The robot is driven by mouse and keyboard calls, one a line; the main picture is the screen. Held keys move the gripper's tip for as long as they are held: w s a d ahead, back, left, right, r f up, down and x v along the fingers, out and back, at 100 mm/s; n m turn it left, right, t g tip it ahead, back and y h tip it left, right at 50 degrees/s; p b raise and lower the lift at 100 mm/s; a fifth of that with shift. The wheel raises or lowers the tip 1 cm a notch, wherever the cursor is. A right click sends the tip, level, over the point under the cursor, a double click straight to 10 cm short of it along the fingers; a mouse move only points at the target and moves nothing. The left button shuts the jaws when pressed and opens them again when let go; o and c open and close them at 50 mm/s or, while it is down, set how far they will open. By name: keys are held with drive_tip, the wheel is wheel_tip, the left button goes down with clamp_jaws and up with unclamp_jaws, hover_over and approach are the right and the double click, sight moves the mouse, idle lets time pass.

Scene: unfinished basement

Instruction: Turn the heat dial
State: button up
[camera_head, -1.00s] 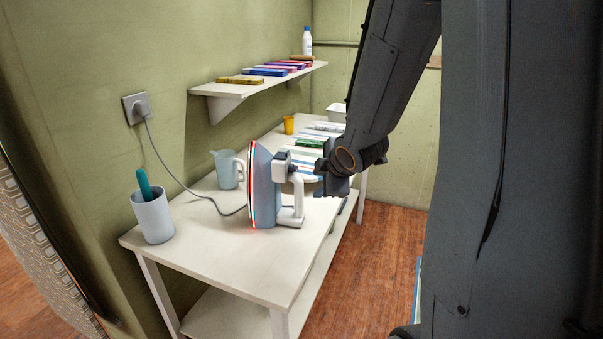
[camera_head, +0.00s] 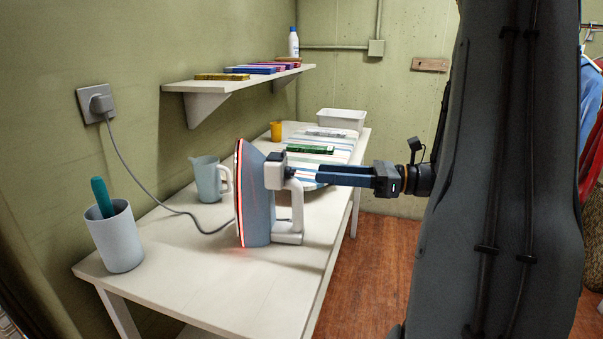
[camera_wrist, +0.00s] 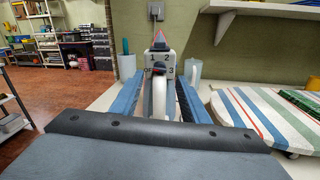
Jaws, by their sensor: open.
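A light blue and white iron (camera_head: 255,200) stands upright on its heel on the white table (camera_head: 215,290), its soleplate edge glowing red and facing left. In the wrist view the iron's white numbered face (camera_wrist: 160,59) is straight ahead, marked 0, 1, 2 and 3. The heat dial appears to sit amid these numbers, small and hard to make out. My gripper (camera_head: 318,175) is open and level, just right of the iron's handle. In the wrist view my gripper's blue fingers (camera_wrist: 160,80) lie either side of the iron's white handle. Contact cannot be told.
A grey cord runs from the iron to a wall socket (camera_head: 97,103). A cup with a teal item (camera_head: 118,238) and a pitcher (camera_head: 208,180) stand on the table's left. A striped ironing board (camera_head: 335,150) lies behind my gripper. A wall shelf (camera_head: 240,80) overhangs the back.

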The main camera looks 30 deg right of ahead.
sight(295, 171)
drive_tip(key=shift+p+x, duration=0.55)
drive_tip(key=shift+x, duration=2.65)
clamp_jaws()
drive_tip(key=shift+m, duration=0.8)
unclamp_jaws()
drive_tip(key=shift+d, duration=0.1)
drive_tip(key=b+v, duration=0.1)
drive_tip(key=v, duration=0.6)
drive_tip(key=shift+s+d, duration=0.25)
